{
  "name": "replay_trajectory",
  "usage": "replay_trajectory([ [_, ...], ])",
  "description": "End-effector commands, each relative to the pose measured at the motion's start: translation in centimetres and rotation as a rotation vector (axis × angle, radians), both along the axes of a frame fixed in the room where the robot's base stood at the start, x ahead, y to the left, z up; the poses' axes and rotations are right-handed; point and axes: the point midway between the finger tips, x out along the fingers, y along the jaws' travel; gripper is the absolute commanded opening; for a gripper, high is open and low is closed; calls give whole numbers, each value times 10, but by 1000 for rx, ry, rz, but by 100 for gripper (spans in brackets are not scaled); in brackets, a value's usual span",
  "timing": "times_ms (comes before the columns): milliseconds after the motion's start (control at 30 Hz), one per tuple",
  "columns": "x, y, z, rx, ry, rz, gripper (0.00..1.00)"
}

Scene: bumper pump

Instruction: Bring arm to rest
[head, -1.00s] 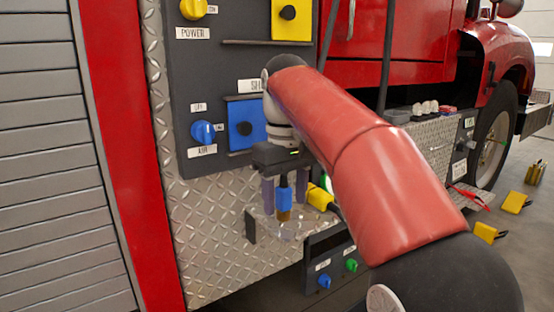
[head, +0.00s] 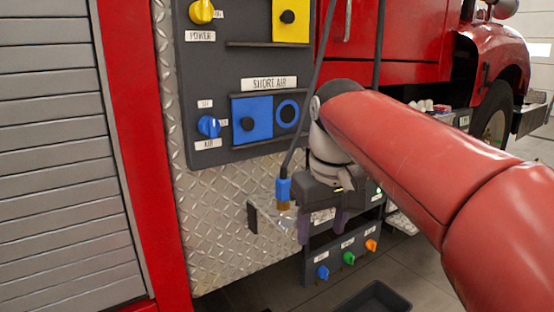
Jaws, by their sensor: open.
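My gripper (head: 322,231) is in the head view, at the end of my red arm. Its two purple-grey fingers point down and stand apart, with nothing seen between them. It is just right of a blue plug with a brass tip (head: 284,193), which hangs upright on a dark cable at a clear bracket (head: 268,218) on the tread-plate wall. Whether the plug touches the bracket is hard to tell.
The dark panel (head: 222,100) has blue and yellow plates and knobs. A lower box (head: 345,256) with blue, green and orange knobs is below my gripper. A black tray (head: 375,298) is on the floor. My arm hides part of the truck's side.

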Motion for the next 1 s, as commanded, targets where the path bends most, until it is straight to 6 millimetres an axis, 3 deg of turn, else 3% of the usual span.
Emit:
replay_trajectory([
  [167, -48, -33, -34, 31, -100, -125, 55],
  [300, -92, -56, -78, 58, -194, -239, 55],
  [500, -134, -73, -134, 83, -292, -354, 55],
  [700, -147, -78, -155, 91, -325, -391, 55],
  [1000, -147, -77, -155, 91, -324, -390, 55],
])
